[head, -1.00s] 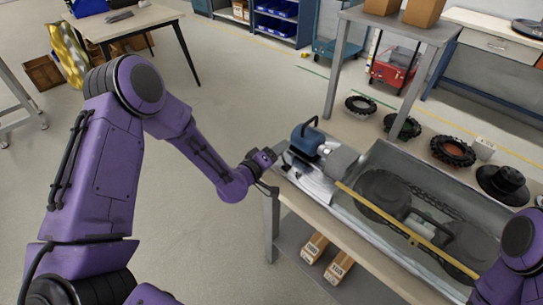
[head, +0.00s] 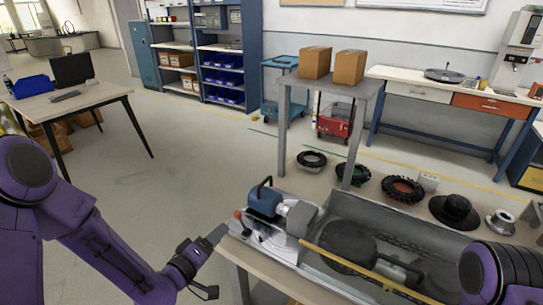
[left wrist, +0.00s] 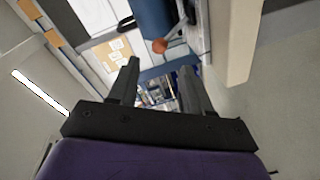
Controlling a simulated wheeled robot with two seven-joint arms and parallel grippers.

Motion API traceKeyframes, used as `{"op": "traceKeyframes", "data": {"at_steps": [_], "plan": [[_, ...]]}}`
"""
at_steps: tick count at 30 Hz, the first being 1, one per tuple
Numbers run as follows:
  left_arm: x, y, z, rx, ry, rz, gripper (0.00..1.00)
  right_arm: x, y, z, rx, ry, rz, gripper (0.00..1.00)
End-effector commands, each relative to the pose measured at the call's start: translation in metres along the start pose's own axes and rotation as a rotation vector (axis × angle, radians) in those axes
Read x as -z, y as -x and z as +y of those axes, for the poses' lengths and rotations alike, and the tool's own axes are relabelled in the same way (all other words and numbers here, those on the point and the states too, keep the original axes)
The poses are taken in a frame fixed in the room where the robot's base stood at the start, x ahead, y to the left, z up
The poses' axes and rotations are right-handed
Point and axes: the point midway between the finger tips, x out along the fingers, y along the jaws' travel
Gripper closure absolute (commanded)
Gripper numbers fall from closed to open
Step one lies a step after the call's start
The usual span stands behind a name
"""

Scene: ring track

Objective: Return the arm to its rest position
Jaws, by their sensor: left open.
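My left arm is purple and comes in from the left of the head view. My left gripper (head: 212,264) is open with nothing between its fingers, just left of the workbench's near left corner. In the left wrist view the two dark fingers of the left gripper (left wrist: 159,68) stand apart, with a blurred background of shelves and boxes between and beyond them. Part of my purple right arm (head: 500,275) shows at the lower right edge; its gripper is out of view.
A workbench (head: 236,249) carries a blue machine (head: 264,201) with an orange knob (head: 238,214) and a grey tray (head: 375,209) holding dark wheels. Several tyres lie behind. A desk (head: 75,106) stands at left; the floor (head: 190,165) between is clear.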

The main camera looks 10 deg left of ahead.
Motion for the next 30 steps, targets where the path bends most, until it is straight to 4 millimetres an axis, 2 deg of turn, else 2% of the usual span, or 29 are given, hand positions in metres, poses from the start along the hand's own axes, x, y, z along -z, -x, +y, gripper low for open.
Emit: {"op": "traceKeyframes", "data": {"at_steps": [2,4,5,6,8,9,11,12,15,18,21,30], "plan": [[0.001,0.001,-0.010,0.055,-0.047,0.009,0.51,0.000,0.000,0.000,0.000,0.000,0.000,0.57],[0.002,0.007,-0.032,0.181,-0.094,0.028,0.51,0.000,0.000,0.000,0.000,0.000,0.000,0.57],[-0.005,0.014,-0.050,0.268,-0.123,0.018,0.51,0.000,0.000,0.000,0.000,0.000,0.000,0.57],[-0.021,0.029,-0.080,0.403,-0.167,-0.016,0.51,0.000,0.000,0.000,0.000,0.000,0.000,0.57],[-0.045,0.060,-0.122,0.592,-0.226,-0.079,0.51,0.000,0.000,0.000,0.000,0.000,0.000,0.57],[-0.061,0.084,-0.146,0.707,-0.263,-0.126,0.51,0.000,0.000,0.000,0.000,0.000,0.000,0.57],[-0.083,0.123,-0.176,0.860,-0.313,-0.201,0.51,0.000,0.000,0.000,0.000,0.000,0.000,0.57],[-0.096,0.148,-0.192,0.948,-0.342,-0.247,0.51,0.000,0.000,0.000,0.000,0.000,0.000,0.57],[-0.123,0.204,-0.218,1.103,-0.398,-0.351,0.51,0.000,0.000,0.000,0.000,0.000,0.000,0.57],[-0.143,0.237,-0.229,1.154,-0.436,-0.437,0.51,0.000,0.000,0.000,0.000,0.000,0.000,0.57],[-0.151,0.250,-0.233,1.171,-0.444,-0.472,0.51,0.000,0.000,0.000,0.000,0.000,0.000,0.57],[-0.151,0.250,-0.234,1.171,-0.440,-0.470,0.51,0.000,0.000,0.000,0.000,0.000,0.000,0.57]]}}
